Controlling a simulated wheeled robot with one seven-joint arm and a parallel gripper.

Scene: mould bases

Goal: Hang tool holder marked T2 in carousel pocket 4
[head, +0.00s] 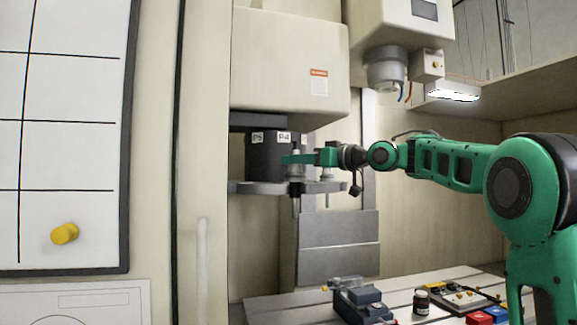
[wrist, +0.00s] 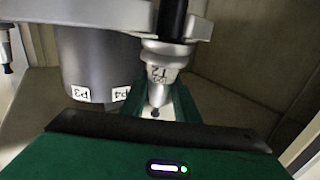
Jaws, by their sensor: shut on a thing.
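The tool holder marked T2 (wrist: 163,72) is between my gripper's green fingers (wrist: 158,104) in the wrist view, its label upside down. Its dark shank runs past the edge of the carousel disc (wrist: 100,12). In the head view my shut gripper (head: 291,159) is at the carousel disc's right part (head: 255,187), holding the holder (head: 296,172) upright beside the drum (head: 265,160). The P4 label (head: 284,138) is just above the fingertips; it also shows in the wrist view (wrist: 121,93). I cannot tell whether the holder is fully seated in the pocket.
Another holder (head: 327,172) hangs at the disc's right, under my wrist. The machine housing (head: 285,65) is close above. The spindle (head: 386,70) is at upper right.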

